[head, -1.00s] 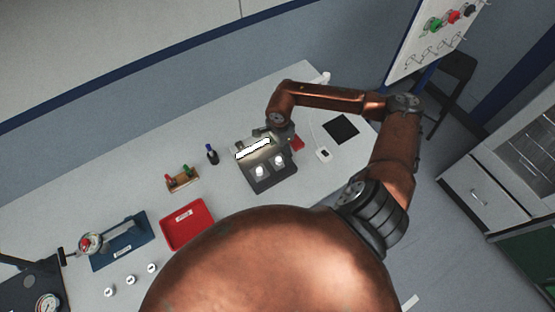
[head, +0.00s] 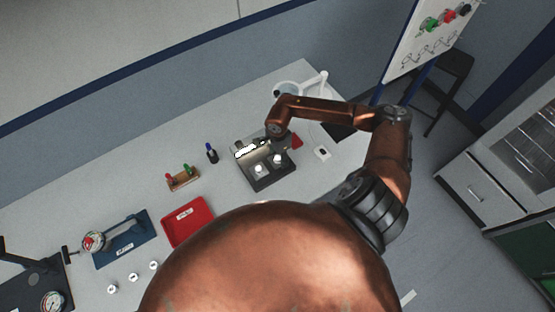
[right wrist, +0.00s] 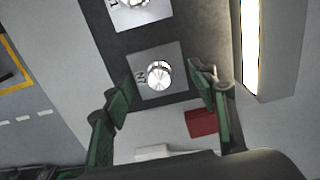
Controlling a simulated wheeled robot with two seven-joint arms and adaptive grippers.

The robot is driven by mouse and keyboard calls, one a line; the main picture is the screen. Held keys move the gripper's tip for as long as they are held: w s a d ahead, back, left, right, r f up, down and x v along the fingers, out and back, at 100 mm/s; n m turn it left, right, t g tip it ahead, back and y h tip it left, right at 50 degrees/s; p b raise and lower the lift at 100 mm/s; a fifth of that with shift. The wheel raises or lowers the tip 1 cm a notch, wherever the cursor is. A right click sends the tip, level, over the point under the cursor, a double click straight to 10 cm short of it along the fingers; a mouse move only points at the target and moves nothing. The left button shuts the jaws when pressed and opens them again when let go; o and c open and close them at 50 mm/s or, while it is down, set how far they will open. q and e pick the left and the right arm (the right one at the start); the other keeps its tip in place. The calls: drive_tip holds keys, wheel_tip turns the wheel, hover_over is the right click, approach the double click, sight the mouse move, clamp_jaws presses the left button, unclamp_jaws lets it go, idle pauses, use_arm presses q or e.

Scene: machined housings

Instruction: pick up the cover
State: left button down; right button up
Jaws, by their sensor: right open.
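A dark fixture (head: 268,181) stands on the table with two light square plates, each with a round shiny piece on it. I cannot tell for certain which piece is the cover. In the right wrist view, one shiny round piece (right wrist: 159,75) on a marked grey plate (right wrist: 172,56) lies between the open fingers of my right gripper (right wrist: 160,88). The fingers look apart from it; their height above it is unclear. In the head view my right gripper (head: 272,143) is over the fixture's back part. My left gripper is not in view.
A bright light strip (right wrist: 250,45) runs beside the fixture. A red block (right wrist: 202,123) is close to the right finger. A red tray (head: 188,222), a small rack (head: 183,179), a blue-capped bottle (head: 212,154) and white round pieces (head: 133,277) stand to the left.

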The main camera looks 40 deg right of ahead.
drive_tip(key=shift+s+f, duration=0.1)
drive_tip(key=shift+s, duration=0.05)
clamp_jaws()
idle(0.6)
